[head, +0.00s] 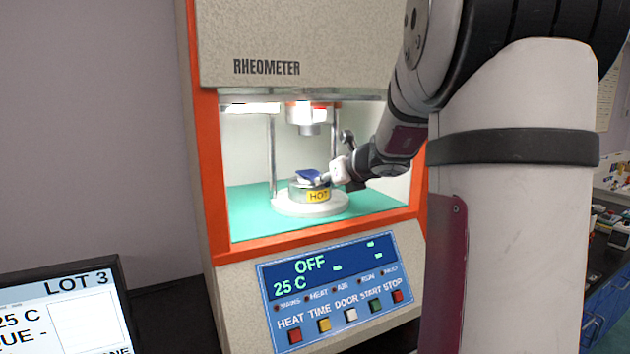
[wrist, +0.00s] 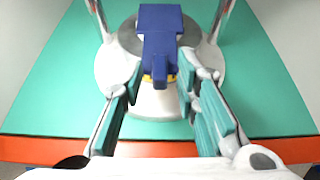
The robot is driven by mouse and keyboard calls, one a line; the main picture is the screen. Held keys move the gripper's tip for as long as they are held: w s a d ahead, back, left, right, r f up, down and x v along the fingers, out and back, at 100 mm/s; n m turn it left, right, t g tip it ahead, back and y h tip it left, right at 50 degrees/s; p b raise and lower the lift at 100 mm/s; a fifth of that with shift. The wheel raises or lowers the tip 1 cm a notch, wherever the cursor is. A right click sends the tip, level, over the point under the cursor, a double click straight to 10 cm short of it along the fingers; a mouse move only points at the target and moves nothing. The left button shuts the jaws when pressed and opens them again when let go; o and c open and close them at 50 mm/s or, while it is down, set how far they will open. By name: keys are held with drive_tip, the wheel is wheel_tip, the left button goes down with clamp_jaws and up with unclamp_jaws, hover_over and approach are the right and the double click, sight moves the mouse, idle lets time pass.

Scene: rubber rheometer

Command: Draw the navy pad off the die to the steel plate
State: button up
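The navy pad (head: 309,175) lies on top of the round grey die (head: 297,192) inside the rheometer. In the wrist view the pad (wrist: 160,18) has a wide far part and a narrow tab reaching toward me. My gripper (head: 331,178) is at the right of the pad in the head view. In the wrist view my gripper (wrist: 162,76) is open, one finger on each side of the tab. The right fingertip is close to the tab; whether it touches I cannot tell. I cannot make out the steel plate in either view.
The orange frame (head: 203,150) edges the chamber opening. Two steel posts (head: 272,155) and an upper die (head: 309,121) stand around and above the pad. The green floor (head: 247,213) is clear. The die's yellow label (head: 318,196) reads HOT; the display (head: 325,267) reads OFF, 25 C.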

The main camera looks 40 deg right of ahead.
drive_tip(key=shift+c, duration=0.5)
clamp_jaws()
drive_tip(key=shift+r, duration=0.2)
drive_tip(key=shift+r+p, duration=0.35)
drive_tip(key=shift+p, duration=0.1)
drive_tip(key=shift+g+p, duration=0.3)
drive_tip(key=shift+p, duration=1.05)
drive_tip(key=shift+r, duration=0.1)
drive_tip(key=shift+r+p, duration=0.35)
drive_tip(key=shift+p, duration=0.1)
drive_tip(key=shift+r, duration=0.15)
